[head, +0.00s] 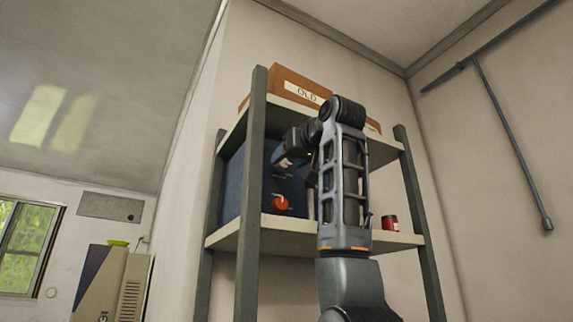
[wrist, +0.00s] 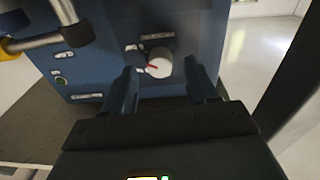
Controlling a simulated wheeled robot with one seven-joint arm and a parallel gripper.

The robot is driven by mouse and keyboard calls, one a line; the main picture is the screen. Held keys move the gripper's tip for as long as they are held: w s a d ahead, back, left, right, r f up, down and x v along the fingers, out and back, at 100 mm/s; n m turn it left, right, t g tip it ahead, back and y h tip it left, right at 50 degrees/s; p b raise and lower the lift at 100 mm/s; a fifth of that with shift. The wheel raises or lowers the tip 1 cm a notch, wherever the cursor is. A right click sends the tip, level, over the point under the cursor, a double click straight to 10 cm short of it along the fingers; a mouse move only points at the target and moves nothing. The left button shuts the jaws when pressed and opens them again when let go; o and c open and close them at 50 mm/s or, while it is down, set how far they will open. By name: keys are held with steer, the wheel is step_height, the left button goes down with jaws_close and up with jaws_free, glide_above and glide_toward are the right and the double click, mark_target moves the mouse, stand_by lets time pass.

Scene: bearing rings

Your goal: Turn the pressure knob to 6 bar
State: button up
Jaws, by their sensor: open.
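A blue machine (head: 233,188) stands on the shelf and fills much of the wrist view (wrist: 95,75). Its knob (wrist: 159,66) has a pale round face with a red pointer line on a dark surround. Small labels sit around it, too small to read, so I cannot tell the pressure set. My gripper (wrist: 160,68) is open, with one dark finger on each side of the knob. I cannot tell whether the fingers touch it. In the head view my gripper (head: 284,161) is at the machine's front, and my arm hides part of that front.
A metal pipe with a dark fitting (wrist: 68,32) juts out at the left of the wrist view. A green-ringed button (wrist: 61,81) is below it. A red round part (head: 280,203) is low on the machine. A red can (head: 390,222) stands right; shelf posts (head: 252,190) flank the machine.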

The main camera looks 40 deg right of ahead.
steer(key=b+v, duration=0.1)
steer(key=v, duration=0.4)
steer(key=shift+s+a+f+b, duration=0.1)
steer(key=shift+s+b, duration=0.2)
steer(key=shift+s, duration=0.1)
steer(key=shift+s, duration=0.1)
